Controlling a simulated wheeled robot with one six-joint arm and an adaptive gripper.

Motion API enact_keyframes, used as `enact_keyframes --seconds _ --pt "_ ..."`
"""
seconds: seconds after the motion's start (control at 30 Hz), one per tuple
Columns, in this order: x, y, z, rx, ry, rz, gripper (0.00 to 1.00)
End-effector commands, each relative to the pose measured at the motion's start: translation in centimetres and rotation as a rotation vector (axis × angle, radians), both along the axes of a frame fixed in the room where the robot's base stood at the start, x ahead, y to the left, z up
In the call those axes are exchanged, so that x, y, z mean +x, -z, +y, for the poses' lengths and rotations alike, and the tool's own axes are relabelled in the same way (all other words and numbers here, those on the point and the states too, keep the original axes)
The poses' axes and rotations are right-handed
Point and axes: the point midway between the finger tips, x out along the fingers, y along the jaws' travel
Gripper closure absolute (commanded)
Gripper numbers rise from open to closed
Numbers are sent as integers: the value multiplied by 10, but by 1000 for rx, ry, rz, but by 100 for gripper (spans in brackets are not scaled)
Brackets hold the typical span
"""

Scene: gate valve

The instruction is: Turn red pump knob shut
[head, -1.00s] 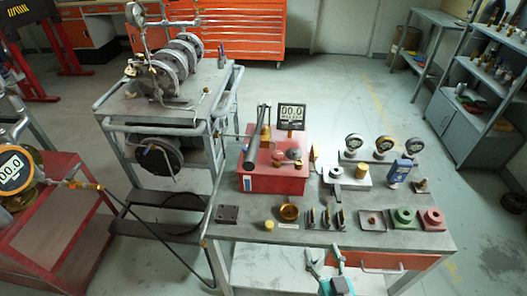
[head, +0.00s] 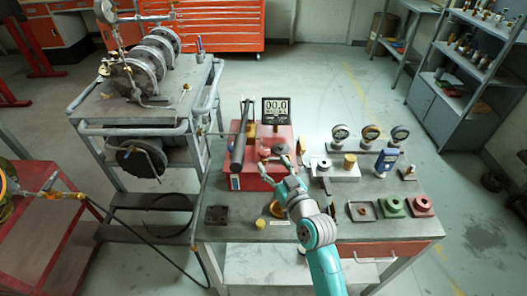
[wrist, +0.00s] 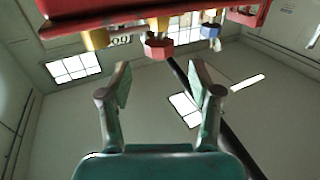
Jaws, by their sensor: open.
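The red pump (head: 250,180) is a red box on the workbench, with a digital gauge (head: 277,111) reading 00.0 behind it. A small red knob (head: 279,149) sits on its top at the right. My gripper (head: 292,164) is open and empty near the pump's front right, just short of the knob in the head view. The wrist view seems upside down: the red pump body (wrist: 150,14) runs along the top edge and a red hexagonal knob (wrist: 158,46) hangs from it, above the gap between my spread fingers (wrist: 158,78). I see no contact.
A black bar (head: 239,140) stands tilted at the pump's left. A grey block (head: 334,170) with parts and several dial gauges (head: 371,133) stand to the right. My arm covers part of the bench front. A yellow piece (head: 260,223) and a dark block (head: 217,215) lie front left.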

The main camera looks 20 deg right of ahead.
Motion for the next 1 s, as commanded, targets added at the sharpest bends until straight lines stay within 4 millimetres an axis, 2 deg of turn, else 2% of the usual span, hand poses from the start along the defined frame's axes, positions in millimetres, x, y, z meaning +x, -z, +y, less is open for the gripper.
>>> enact_keyframes --seconds 0.2,0.4,0.57,0.83,1.0 --pt "37 -1 5 0 -1 -1 37" --pt "59 0 8 1 0 0 37" --pt "65 0 8 1 0 -1 37" --pt "66 0 9 1 0 0 37" --pt "66 0 8 1 0 0 79"
